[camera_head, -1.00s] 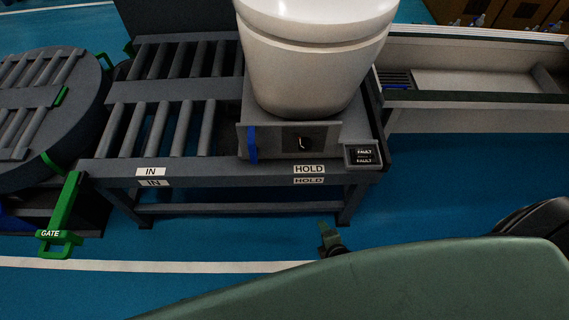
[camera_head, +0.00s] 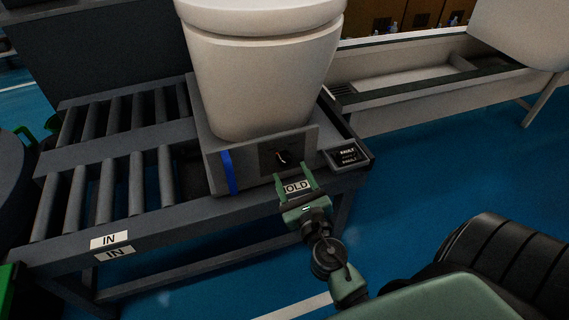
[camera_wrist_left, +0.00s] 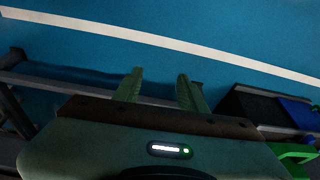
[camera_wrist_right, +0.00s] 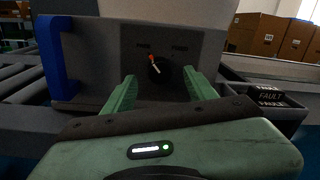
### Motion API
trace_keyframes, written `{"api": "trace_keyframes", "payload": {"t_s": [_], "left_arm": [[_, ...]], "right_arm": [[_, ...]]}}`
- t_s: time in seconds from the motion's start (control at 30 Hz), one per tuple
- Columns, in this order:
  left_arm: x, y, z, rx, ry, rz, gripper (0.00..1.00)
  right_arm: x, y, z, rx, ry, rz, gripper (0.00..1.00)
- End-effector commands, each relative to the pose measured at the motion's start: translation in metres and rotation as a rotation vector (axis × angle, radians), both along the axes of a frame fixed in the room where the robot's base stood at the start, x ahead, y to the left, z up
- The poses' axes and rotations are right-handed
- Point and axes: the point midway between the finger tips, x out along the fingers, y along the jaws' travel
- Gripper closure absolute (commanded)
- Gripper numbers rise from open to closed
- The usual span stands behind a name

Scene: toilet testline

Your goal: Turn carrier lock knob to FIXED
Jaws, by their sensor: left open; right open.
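The carrier lock knob (camera_wrist_right: 157,69) is a small dark knob with a pale pointer and an orange-red tip, on the grey front plate of the carrier (camera_wrist_right: 95,60). It also shows in the head view (camera_head: 282,157). My right gripper (camera_head: 295,183) is open, just in front of and below the knob. In its wrist view the knob appears between the two fingertips, with nothing held. My left gripper (camera_wrist_left: 158,75) is open and empty above the blue floor.
A white toilet (camera_head: 262,75) stands on the carrier. A blue handle or strip (camera_wrist_right: 58,60) is left of the knob. A FAULT panel (camera_head: 346,155) is to the right. Rollers (camera_head: 105,195) fill the conveyor at left.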

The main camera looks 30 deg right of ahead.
Motion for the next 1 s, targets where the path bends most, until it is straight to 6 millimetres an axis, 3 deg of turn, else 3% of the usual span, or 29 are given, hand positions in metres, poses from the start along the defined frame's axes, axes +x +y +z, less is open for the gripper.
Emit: {"api": "trace_keyframes", "payload": {"t_s": [0.1,0.3,0.67,0.87,1.0], "left_arm": [[0.002,-0.001,-0.017,0.0,0.012,-0.001,0.59],[0.004,-0.002,-0.034,0.0,0.018,-0.003,0.59],[0.004,-0.002,-0.039,0.0,0.019,-0.003,0.59],[0.004,-0.002,-0.039,0.0,0.019,-0.003,0.59],[0.005,-0.002,-0.039,0.0,0.019,-0.003,0.59]], "right_arm": [[0.02,-0.005,0.003,0.0,-0.002,0.001,0.43],[0.042,-0.012,0.001,0.001,0.0,0.001,0.43],[0.047,-0.013,-0.001,0.003,0.0,0.001,0.43],[0.046,-0.013,-0.001,0.003,0.0,0.001,0.99],[0.046,-0.013,-0.001,0.005,0.0,0.001,1.0]]}}
